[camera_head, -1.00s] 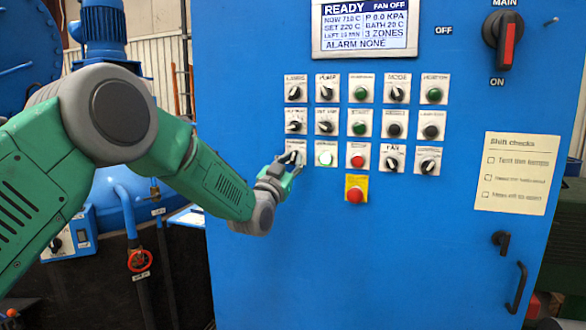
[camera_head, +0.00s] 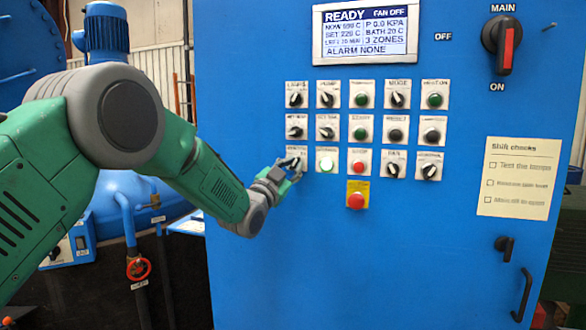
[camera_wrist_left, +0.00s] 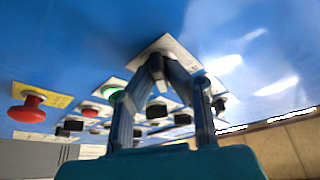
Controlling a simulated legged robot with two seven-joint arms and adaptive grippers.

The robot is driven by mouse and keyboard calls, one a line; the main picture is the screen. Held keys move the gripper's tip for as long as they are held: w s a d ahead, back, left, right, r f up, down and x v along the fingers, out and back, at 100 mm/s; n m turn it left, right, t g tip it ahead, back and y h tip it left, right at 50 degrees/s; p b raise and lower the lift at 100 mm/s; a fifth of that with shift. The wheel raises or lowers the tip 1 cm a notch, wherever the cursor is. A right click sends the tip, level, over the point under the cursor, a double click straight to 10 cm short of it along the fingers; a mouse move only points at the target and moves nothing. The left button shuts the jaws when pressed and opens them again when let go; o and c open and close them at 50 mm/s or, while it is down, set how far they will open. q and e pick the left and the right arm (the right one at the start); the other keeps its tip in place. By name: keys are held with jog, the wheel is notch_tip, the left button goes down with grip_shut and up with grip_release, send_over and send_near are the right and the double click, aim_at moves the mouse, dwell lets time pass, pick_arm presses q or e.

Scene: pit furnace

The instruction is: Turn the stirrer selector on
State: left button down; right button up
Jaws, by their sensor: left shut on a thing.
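My left gripper (camera_head: 290,168) reaches in from the left to the blue panel. Its fingers are shut on the black knob of the selector at the left end of the third row. The selector's white label plate (camera_head: 294,152) shows behind the fingers, but its text is too blurred to read as the stirrer. In the left wrist view both fingertips (camera_wrist_left: 158,68) close around this knob, in front of its white plate (camera_wrist_left: 180,48). The fingers hide most of the knob, so I cannot tell its setting. My right gripper is not in view.
A pale lit button (camera_head: 326,163) sits just right of the held selector, with a red button (camera_head: 358,167) beyond it. A red mushroom button (camera_head: 356,201) is below. The panel below the gripper is clear.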

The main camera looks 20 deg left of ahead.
pick_arm(q)
jog(key=c, duration=1.6)
grip_release()
jog(key=v, duration=1.2)
jog(key=shift+f, duration=0.15)
jog(key=shift+f, duration=0.1)
